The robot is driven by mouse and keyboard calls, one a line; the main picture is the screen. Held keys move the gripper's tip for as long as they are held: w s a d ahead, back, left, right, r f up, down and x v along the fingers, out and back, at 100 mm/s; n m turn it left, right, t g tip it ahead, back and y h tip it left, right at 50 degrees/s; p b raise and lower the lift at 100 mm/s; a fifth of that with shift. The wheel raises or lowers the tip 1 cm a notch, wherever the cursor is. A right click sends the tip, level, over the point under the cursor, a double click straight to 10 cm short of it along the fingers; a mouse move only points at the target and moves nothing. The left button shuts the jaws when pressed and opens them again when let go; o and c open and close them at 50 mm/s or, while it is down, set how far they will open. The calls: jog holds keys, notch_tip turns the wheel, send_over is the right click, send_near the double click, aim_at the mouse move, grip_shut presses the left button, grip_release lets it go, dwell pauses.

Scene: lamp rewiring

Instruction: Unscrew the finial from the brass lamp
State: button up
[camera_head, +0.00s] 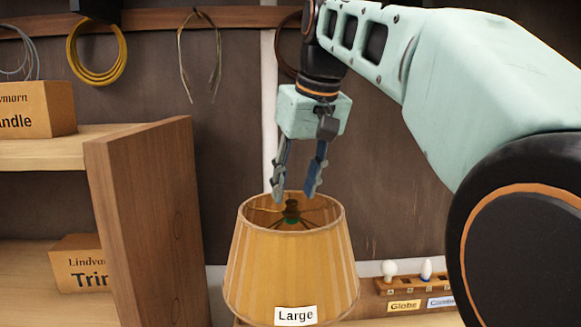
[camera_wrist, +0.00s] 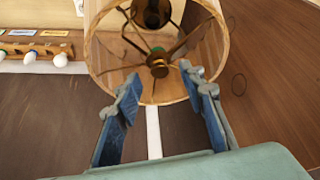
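A pleated tan lampshade (camera_head: 290,265) labelled "Large" stands upright in the head view, its top open. Inside, thin spider arms meet at a dark central knob (camera_head: 291,207), apparently the finial, with a bit of green below it. In the wrist view the shade's ring (camera_wrist: 98,70) fills the top middle, with the central hub (camera_wrist: 157,62) inside it. My gripper (camera_head: 294,194) points down over the shade opening, fingers apart on either side of the knob and with nothing between them. The fingertips (camera_wrist: 160,78) also show in the wrist view. The lamp's body is hidden by the shade.
A wooden rack (camera_head: 392,285) with bulbs and "Globe" and "Candle"-like labels stands at right. A tall wooden panel (camera_head: 150,220) rises close to the shade's left. Shelves with boxes (camera_head: 40,110) are further left. Coiled wires (camera_head: 98,50) hang on the back wall.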

aim_at(291, 208)
jog(key=shift+x, duration=1.3)
jog(key=shift+c, duration=0.4)
grip_shut()
jog(key=c, duration=0.7)
grip_release()
grip_shut()
jog(key=shift+w+d+r+n+p, duration=0.1)
jog(key=shift+r+n+p, duration=0.1)
jog(key=shift+n+p, duration=0.4)
jog(key=n+y+p, duration=0.1)
jog(key=n, duration=0.1)
jog(key=n+g+y+p, duration=0.1)
jog(key=n+p, duration=0.1)
jog(key=n, duration=0.1)
jog(key=shift+w+d+n, duration=0.1)
jog(key=shift+n, duration=0.2)
jog(key=shift+f+n+g, duration=0.15)
jog(key=shift+n+g, duration=0.15)
jog(key=shift+g, duration=0.1)
jog(key=shift+n, duration=0.3)
